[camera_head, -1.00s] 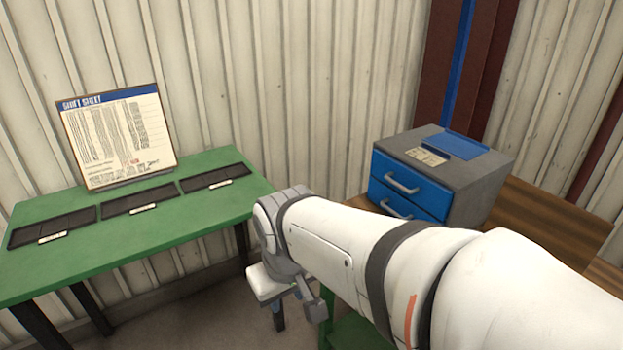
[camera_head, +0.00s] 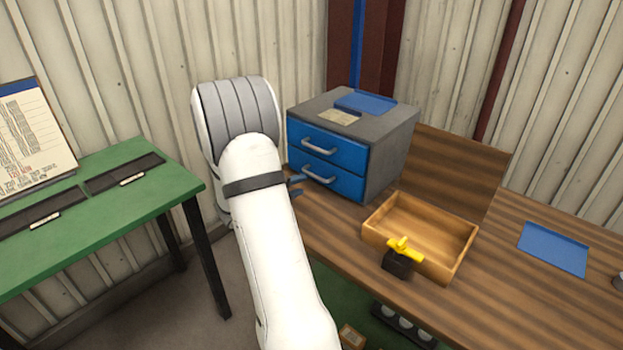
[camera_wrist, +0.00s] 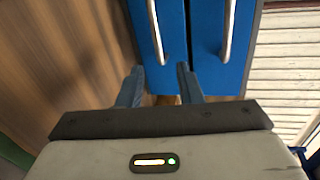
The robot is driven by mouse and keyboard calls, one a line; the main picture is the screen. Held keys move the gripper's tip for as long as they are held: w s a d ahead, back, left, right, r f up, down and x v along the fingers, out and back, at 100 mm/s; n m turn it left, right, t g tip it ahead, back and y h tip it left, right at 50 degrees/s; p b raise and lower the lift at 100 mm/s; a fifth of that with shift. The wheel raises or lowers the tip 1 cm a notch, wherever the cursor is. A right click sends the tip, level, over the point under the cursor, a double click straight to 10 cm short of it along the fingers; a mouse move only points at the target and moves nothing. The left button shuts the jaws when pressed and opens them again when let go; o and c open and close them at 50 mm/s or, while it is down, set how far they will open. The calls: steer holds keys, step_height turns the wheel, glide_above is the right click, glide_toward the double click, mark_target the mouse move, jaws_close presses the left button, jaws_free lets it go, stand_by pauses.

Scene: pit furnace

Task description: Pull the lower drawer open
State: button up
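The grey cabinet (camera_head: 385,160) stands on the wooden bench with two blue drawers, both closed. The lower drawer (camera_head: 345,186) has a silver bar handle (camera_head: 333,177); in the wrist view this handle (camera_wrist: 156,35) is the left one, nearer the wood. The upper drawer (camera_head: 345,150) is above it and shows at right in the wrist view (camera_wrist: 210,60). My gripper (camera_wrist: 160,68) is open, its two blue-grey fingers apart at the drawer fronts. The end of the lower handle lies between the fingertips in the picture; I cannot tell whether they reach it. In the head view my gripper (camera_head: 296,185) is partly hidden by my arm.
An open wooden tray (camera_head: 385,238) sits right of the cabinet, with a black block with a yellow top (camera_head: 398,262) at its front. A blue sheet (camera_head: 553,249) lies farther right. The green table (camera_head: 150,200) is at left.

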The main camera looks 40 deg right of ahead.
mark_target(316, 178)
steer(key=shift+w+d+f+n, duration=0.25)
steer(key=shift+d+f+n, duration=0.1)
steer(key=shift+n, duration=0.15)
steer(key=shift+w+d+t, duration=0.1)
steer(key=shift+d+t, duration=0.2)
steer(key=shift+d, duration=0.05)
steer(key=x, duration=0.7)
jaws_close()
